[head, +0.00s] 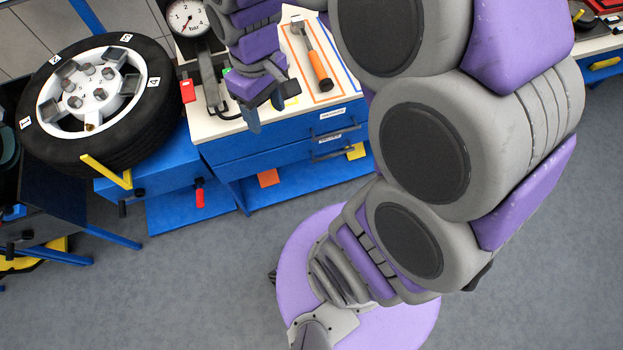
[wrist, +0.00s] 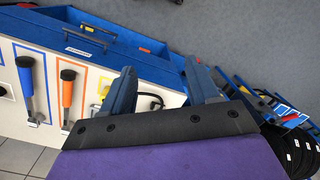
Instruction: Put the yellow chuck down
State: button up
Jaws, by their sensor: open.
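My gripper (head: 264,110) is above the left part of the white bench top, well apart from this block. In the wrist view my gripper (wrist: 163,85) has its two blue fingers spread, with nothing between them.
An orange-handled hammer (head: 315,65) lies on the bench top (head: 335,88). A pressure gauge (head: 187,17) stands behind my gripper. A wheel (head: 92,95) is at left, with a yellow bar (head: 105,172) before it. An orange block (head: 268,178) lies low at the bench. Grey floor is clear in front.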

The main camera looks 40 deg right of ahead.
jog(key=s+a+f+m, duration=0.1)
jog(key=s+m, duration=0.2)
jog(key=s, duration=1.4)
jog(key=shift+a+f+m+g, duration=0.15)
jog(key=shift+a+m+g, duration=0.15)
jog(key=shift+g, duration=0.1)
jog(key=shift+d, duration=0.1)
